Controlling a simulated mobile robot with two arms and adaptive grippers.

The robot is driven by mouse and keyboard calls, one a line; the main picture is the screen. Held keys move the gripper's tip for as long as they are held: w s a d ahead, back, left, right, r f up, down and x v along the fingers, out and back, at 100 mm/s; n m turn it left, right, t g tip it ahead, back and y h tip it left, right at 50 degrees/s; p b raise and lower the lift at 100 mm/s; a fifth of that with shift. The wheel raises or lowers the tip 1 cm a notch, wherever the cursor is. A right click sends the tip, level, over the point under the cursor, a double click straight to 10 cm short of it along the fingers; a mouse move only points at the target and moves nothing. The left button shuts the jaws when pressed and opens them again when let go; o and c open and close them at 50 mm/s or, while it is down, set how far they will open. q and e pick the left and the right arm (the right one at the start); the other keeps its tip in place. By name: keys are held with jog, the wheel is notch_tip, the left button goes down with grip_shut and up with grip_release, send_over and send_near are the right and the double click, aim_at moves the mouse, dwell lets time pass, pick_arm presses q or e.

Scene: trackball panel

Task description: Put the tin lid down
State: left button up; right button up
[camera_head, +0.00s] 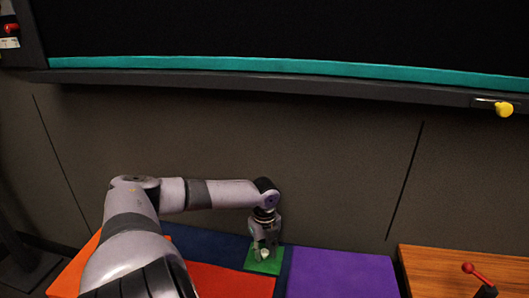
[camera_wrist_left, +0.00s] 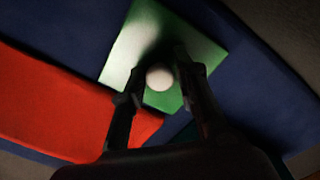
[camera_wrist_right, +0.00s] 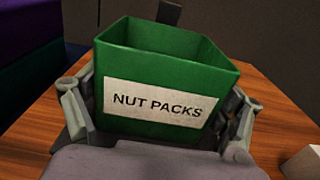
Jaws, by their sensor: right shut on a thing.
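I cannot make out a tin lid in any view. My left gripper (camera_head: 265,248) points down at a green square panel (camera_head: 254,266) with a pale ball (camera_head: 264,254) on it. In the left wrist view, its two fingers (camera_wrist_left: 161,78) stand apart on either side of the ball (camera_wrist_left: 159,77), with gaps between them and it. My right gripper (camera_wrist_right: 155,105) shows only in the right wrist view. It is shut on a green open-topped bin (camera_wrist_right: 150,68) labelled "NUT PACKS", one finger on each side. The bin's inside is mostly hidden.
Orange-red (camera_head: 230,281) and purple (camera_head: 340,275) blocks flank the green panel. A dark board with a teal strip (camera_head: 290,68) and yellow knob (camera_head: 503,109) is above.

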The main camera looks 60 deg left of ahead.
aim_at(263, 252)
pick_arm(q)
grip_shut()
jog(key=shift+r, duration=0.1)
jog(key=shift+s+r, duration=0.15)
jog(key=shift+r, duration=0.1)
jog(key=r, duration=0.6)
jog(key=shift+s+d+r, duration=0.15)
jog(key=shift+s+r, duration=0.05)
jog(key=shift+r, duration=0.15)
jog(key=s+d, duration=1.3)
jog(key=d, duration=0.1)
jog(key=shift+s+f, duration=0.15)
jog(key=shift+s, duration=0.1)
